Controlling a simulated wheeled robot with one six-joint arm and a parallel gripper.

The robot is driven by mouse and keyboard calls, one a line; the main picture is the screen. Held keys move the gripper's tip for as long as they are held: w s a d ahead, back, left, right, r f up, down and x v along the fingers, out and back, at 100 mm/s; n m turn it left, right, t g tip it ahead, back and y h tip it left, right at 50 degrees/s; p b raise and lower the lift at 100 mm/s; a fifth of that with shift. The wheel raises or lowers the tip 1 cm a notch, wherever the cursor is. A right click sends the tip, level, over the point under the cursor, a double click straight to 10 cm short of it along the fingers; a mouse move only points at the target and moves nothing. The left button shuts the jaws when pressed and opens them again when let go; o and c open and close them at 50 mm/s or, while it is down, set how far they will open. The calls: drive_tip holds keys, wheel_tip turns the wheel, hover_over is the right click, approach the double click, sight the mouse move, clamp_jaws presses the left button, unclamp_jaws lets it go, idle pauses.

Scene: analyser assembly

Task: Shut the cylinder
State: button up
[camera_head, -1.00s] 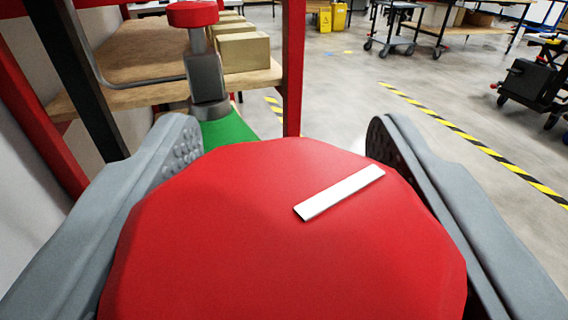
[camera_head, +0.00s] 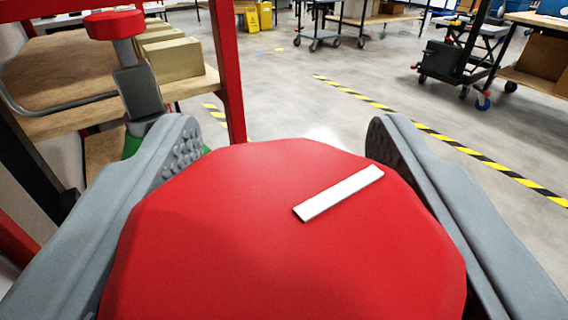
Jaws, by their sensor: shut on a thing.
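A large red knob (camera_head: 270,240) with a white bar mark (camera_head: 338,193) on top fills the lower middle of the view. My gripper (camera_head: 282,145) is shut on it, with one grey finger on each side. The white mark slants up to the right. Whatever lies under the knob is hidden by it. Behind at the upper left stands a grey valve stem with a smaller red cap (camera_head: 114,23), with a bit of green cylinder (camera_head: 133,144) below it, partly hidden by the left finger.
A red frame post (camera_head: 227,75) rises left of centre, close beyond the left finger. A wooden shelf (camera_head: 70,65) with several cardboard boxes (camera_head: 173,60) is behind it. Open floor with yellow-black tape (camera_head: 440,138) lies to the right, with carts (camera_head: 450,62) farther back.

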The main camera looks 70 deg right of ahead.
drive_tip(key=o, duration=1)
drive_tip(key=shift+c, duration=0.2)
drive_tip(key=v, duration=0.7)
drive_tip(key=shift+a, duration=0.25)
drive_tip(key=shift+r, duration=0.1)
